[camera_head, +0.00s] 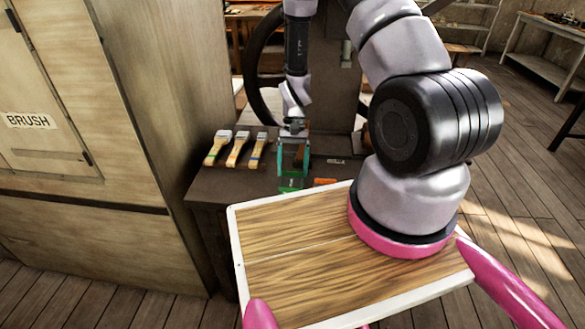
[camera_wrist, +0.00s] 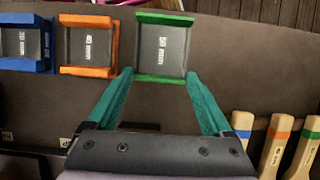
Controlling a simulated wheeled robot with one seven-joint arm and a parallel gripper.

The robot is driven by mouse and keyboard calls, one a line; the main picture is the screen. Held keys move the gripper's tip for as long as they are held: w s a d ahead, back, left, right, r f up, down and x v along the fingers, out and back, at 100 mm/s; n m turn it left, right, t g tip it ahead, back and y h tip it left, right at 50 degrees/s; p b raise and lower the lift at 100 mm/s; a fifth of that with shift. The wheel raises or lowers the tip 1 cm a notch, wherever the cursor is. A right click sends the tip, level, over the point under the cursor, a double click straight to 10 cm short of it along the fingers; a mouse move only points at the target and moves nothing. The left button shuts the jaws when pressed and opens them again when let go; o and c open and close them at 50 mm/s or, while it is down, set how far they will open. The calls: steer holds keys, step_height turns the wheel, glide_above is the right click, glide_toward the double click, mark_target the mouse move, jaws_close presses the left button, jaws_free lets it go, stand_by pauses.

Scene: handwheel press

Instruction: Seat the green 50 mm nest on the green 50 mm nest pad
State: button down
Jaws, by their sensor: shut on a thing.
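The green 50 mm nest (camera_wrist: 162,45) has a grey floor with a white label and raised green walls at its far and near sides. My gripper (camera_wrist: 160,74) is shut on it, with one teal fingertip at each side of its near end. In the head view the green nest (camera_head: 291,184) shows small at the front of the dark bench, below my gripper (camera_head: 293,160). I cannot tell whether it touches the bench top. I cannot make out the green nest pad in either view.
An orange nest (camera_wrist: 88,45) and a blue nest (camera_wrist: 25,43) stand in a row left of the green one in the wrist view. Several brushes (camera_head: 237,149) lie on the bench (camera_head: 215,183). A handwheel (camera_head: 262,62) rises behind. A wooden tray (camera_head: 300,245) is in front.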

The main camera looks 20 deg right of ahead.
steer(key=shift+f, duration=1.05)
jaws_free()
